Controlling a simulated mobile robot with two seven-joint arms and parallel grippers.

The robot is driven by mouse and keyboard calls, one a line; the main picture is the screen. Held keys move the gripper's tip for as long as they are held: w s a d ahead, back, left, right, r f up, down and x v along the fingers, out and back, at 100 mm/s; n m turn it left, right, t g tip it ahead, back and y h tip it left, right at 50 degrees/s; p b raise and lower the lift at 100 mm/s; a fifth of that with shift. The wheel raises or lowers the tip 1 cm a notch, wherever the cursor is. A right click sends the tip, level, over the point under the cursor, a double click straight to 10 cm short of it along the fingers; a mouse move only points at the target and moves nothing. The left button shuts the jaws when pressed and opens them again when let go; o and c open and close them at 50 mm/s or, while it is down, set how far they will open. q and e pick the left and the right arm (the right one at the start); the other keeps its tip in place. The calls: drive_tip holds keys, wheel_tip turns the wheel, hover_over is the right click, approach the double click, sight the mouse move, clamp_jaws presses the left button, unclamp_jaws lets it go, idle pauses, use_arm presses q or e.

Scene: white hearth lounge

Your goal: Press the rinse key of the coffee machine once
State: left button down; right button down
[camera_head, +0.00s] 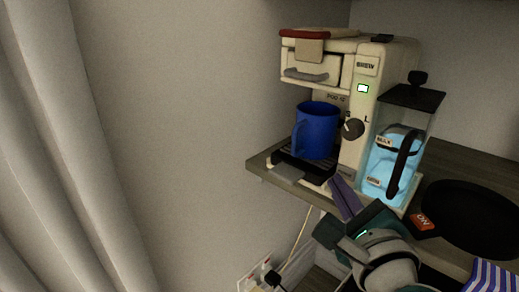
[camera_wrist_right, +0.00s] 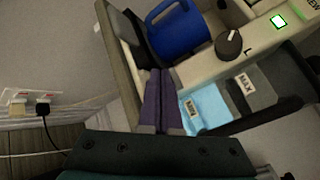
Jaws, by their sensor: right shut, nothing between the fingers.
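The cream coffee machine (camera_head: 357,130) stands on a shelf, with a BREW key (camera_head: 367,66), a lit green display (camera_head: 363,88) and a dark knob (camera_head: 353,128) on its front. A small greyish key or label (camera_head: 346,171) sits low on the front panel; its lettering is too small to read. My right gripper (camera_head: 335,182) is shut and empty, its purple fingers pointing at the machine's lower front, close to that label. In the right wrist view the fingertips (camera_wrist_right: 161,74) lie at the machine's base and hide what is behind them; contact cannot be told. My left gripper is out of view.
A blue mug (camera_head: 317,131) stands on the drip tray. A water tank (camera_head: 395,160) with light blue water is right of the panel, close to my gripper. A dark round plate (camera_head: 475,215) lies at the right. A wall socket with a plug (camera_head: 270,276) is below.

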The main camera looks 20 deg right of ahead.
drive_tip(key=shift+d, duration=0.1)
drive_tip(key=shift+w+d, duration=0.2)
drive_tip(key=shift+d, duration=0.15)
drive_tip(key=shift+w+d, duration=0.15)
drive_tip(key=shift+d, duration=0.2)
idle(0.7)
drive_tip(key=shift+a, duration=0.1)
idle(0.3)
drive_tip(key=shift+s+a, duration=0.35)
drive_tip(key=shift+a, duration=0.3)
drive_tip(key=a, duration=0.1)
drive_tip(key=s+a, duration=0.1)
drive_tip(key=a, duration=0.1)
drive_tip(key=s+a, duration=0.1)
drive_tip(key=shift+a, duration=0.35)
idle(0.9)
